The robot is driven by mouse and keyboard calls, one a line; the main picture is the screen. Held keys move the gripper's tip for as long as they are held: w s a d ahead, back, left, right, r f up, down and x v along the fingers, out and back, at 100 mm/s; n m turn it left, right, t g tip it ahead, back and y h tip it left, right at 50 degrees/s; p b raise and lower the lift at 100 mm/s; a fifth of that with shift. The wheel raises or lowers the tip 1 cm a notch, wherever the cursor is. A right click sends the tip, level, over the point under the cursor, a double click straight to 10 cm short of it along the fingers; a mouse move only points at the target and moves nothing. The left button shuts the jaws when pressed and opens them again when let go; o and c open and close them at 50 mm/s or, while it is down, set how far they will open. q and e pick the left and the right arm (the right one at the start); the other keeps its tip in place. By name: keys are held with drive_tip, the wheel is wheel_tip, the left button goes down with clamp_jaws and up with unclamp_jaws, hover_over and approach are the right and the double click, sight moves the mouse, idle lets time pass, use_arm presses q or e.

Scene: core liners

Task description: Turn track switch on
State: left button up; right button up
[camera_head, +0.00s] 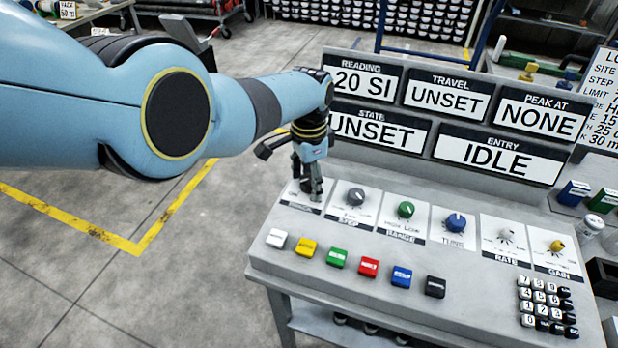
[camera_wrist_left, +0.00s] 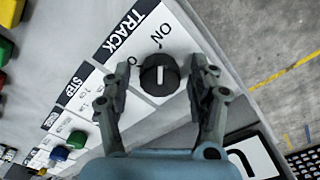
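The track switch is a round black knob (camera_wrist_left: 159,75) with a white pointer line, on a white plate marked TRACK in the left wrist view. Its pointer lies roughly upright in that picture; the ON mark is above the knob and another label starting with O is at its upper left. My left gripper (camera_wrist_left: 162,85) is open, with one finger on each side of the knob and small gaps visible. In the head view the left gripper (camera_head: 308,180) reaches down over the leftmost plate and hides the knob there. My right gripper is in neither view.
Beside it on the sloped console (camera_head: 265,250) are a grey knob (camera_head: 356,196), a green knob (camera_head: 405,209) and others. A row of coloured buttons, including a white one (camera_head: 277,238), runs in front. Display signs (camera_head: 407,132) stand behind, including one reading IDLE.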

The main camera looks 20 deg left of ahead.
sight(309, 179)
use_arm(q)
drive_tip(key=shift+r, duration=0.5)
wheel_tip(309, 179, up, 11)
idle(0.3)
drive_tip(key=shift+f, duration=0.1)
